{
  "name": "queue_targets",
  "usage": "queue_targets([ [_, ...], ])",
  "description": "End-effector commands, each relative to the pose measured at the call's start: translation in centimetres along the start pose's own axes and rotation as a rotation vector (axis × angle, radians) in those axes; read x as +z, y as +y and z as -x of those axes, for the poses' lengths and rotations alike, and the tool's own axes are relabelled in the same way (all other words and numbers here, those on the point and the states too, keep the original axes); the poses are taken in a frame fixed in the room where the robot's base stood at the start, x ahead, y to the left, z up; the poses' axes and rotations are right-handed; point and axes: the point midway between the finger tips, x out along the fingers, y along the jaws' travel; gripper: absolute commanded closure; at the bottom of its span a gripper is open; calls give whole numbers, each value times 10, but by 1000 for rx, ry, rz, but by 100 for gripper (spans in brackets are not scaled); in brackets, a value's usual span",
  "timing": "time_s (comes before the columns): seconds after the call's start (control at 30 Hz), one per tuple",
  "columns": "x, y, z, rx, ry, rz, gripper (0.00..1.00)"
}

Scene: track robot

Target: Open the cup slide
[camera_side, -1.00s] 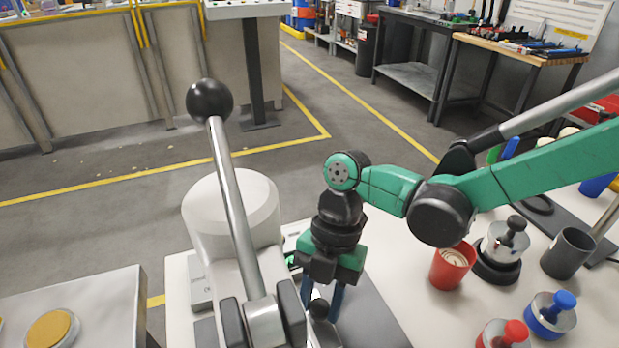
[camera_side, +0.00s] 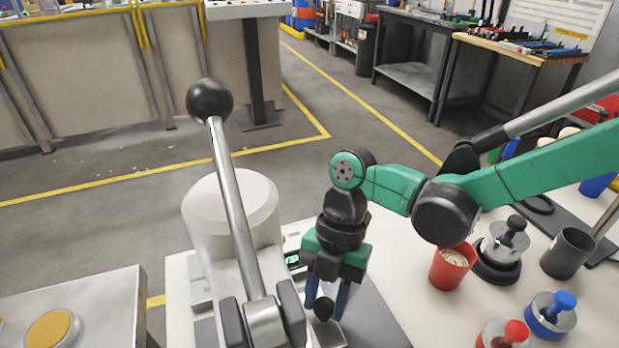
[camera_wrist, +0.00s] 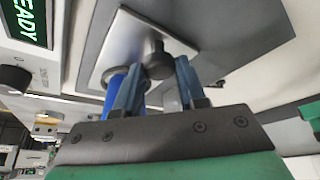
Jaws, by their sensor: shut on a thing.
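My gripper (camera_side: 327,303) points down over the grey deck of the machine. Its blue fingers are closed around a small black knob (camera_side: 323,309). In the wrist view the knob (camera_wrist: 157,62) sits between the two fingertips of my gripper (camera_wrist: 158,78). The knob stands on the cup slide, a light metal plate (camera_wrist: 118,42), which also shows at the lower edge of the side view (camera_side: 330,336). Much of the slide is hidden by the gripper and the lever mount.
A tall lever (camera_side: 235,200) with a black ball stands close left of my gripper. A lit green display (camera_side: 293,260) is behind the gripper. A red cup (camera_side: 452,268), a dark grey cup (camera_side: 568,253) and blue-topped (camera_side: 550,313) and red-topped weights (camera_side: 503,335) stand to the right.

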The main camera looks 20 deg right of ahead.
Motion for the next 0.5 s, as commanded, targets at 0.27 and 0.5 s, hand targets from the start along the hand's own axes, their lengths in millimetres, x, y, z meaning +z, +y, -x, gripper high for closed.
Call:
queue_targets([
  [0.27,48,-49,20,8,-1,-12,100],
  [0.5,76,-80,32,7,-2,-6,100],
])
